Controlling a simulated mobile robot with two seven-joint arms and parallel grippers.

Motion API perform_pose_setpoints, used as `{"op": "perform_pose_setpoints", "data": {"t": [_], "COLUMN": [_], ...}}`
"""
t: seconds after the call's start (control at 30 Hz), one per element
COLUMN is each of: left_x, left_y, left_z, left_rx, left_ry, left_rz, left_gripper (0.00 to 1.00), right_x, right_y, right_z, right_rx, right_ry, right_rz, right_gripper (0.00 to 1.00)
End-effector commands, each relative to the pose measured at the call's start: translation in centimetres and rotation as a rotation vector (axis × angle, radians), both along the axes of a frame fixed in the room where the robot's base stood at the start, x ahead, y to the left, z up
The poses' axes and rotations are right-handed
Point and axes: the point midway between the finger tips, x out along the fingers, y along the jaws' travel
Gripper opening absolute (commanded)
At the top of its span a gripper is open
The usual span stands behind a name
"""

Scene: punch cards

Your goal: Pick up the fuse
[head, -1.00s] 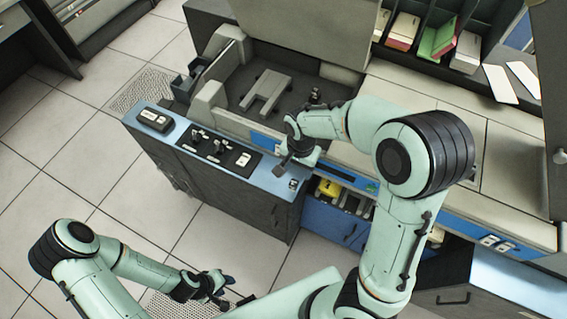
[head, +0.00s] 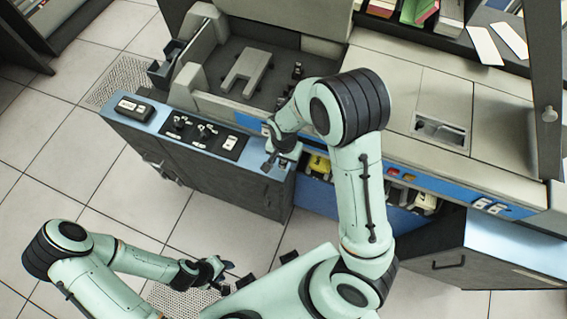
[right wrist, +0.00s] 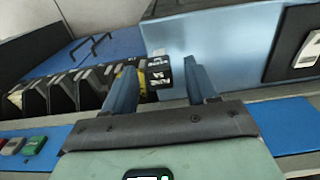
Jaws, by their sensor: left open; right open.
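I cannot make out the fuse for certain in either view. My right gripper (head: 270,163) is open above the front right end of the blue-topped control panel (head: 255,160). It hides part of that end. In the right wrist view the two fingers (right wrist: 158,72) stand apart. Dark blocks with white labels (right wrist: 160,68) and a yellow part (right wrist: 140,77) show between and behind them; I cannot tell whether any is touched. My left gripper (head: 226,275) is open and empty, low over the floor.
The grey card machine (head: 240,85) has an open, recessed tray behind the panel. A black switch box (head: 134,107) and several switches sit on the panel. Card stacks (head: 415,10) stand in a rack at the back. Tiled floor (head: 100,180) is free on the left.

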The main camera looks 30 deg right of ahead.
Motion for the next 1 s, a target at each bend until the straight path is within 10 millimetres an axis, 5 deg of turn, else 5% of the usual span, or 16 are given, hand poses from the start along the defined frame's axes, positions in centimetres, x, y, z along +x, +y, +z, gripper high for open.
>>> {"op": "perform_pose_setpoints", "data": {"t": [0.13,0.4,0.43,0.6,1.0], "left_x": [-0.2,-0.2,-0.2,-0.2,-0.2], "left_y": [0.0,0.0,0.0,0.0,0.0], "left_z": [-0.3,-0.2,-0.2,-0.2,-0.2], "left_rx": [0.0,0.0,0.0,0.0,0.0], "left_ry": [0.002,0.002,0.002,0.002,0.002], "left_rz": [0.0,0.0,0.0,0.0,0.0], "left_gripper": [0.43,0.43,0.43,0.43,0.43], "right_x": [-0.1,0.0,0.0,0.0,0.0], "right_y": [0.0,0.0,0.0,0.0,0.0], "right_z": [-1.9,-2.2,-2.1,-2.1,-1.9], "right_rx": [-0.001,0.001,0.001,0.001,0.0], "right_ry": [0.002,-0.001,-0.001,-0.001,-0.001], "right_rz": [0.0,0.0,0.0,0.0,0.0], "right_gripper": [0.57,0.57,0.54,0.02,0.02]}}
